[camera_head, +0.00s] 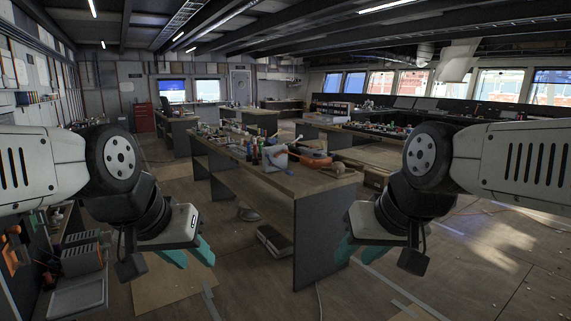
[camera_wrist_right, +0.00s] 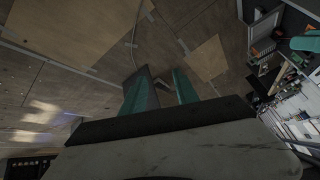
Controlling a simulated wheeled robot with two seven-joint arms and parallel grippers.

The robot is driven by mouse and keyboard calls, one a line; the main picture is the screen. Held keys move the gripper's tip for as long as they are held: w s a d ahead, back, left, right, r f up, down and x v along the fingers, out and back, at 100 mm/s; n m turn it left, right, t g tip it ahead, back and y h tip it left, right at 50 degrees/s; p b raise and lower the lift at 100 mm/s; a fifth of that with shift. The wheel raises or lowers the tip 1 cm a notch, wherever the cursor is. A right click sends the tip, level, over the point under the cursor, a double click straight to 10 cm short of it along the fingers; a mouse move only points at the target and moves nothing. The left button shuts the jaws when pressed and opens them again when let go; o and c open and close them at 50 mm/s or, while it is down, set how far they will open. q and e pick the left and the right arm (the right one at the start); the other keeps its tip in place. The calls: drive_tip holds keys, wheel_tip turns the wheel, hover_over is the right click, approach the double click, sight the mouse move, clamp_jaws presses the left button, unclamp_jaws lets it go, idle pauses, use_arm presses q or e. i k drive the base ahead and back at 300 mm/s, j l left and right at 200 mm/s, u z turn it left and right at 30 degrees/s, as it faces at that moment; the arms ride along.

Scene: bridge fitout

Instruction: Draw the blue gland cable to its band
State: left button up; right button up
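I cannot make out a blue gland cable or its band in either view. My left gripper (camera_head: 189,254) hangs over the floor left of the near workbench, its teal fingers apart and nothing visible between them. My right gripper (camera_head: 357,248) hangs in front of the bench's near right end. In the right wrist view the right gripper (camera_wrist_right: 163,88) has its two teal fingers apart, with floor and a dark panel edge showing beyond them. Neither gripper is seen touching anything.
The long workbench (camera_head: 295,187) carries bottles, a light container (camera_head: 276,158) and an orange-and-dark item (camera_head: 315,158). Trays and racks (camera_head: 80,290) stand at lower left. Floor is open at right.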

sight(288, 172)
drive_tip(key=i+l, duration=0.15)
drive_tip(key=i, duration=0.25)
drive_tip(key=i+l, duration=0.15)
drive_tip(key=i, duration=0.25)
drive_tip(key=i+l, duration=0.15)
drive_tip(key=i, duration=0.25)
drive_tip(key=i+j+u, duration=0.2)
drive_tip(key=i, duration=0.4)
drive_tip(key=i+u, duration=0.15)
drive_tip(key=i, duration=0.4)
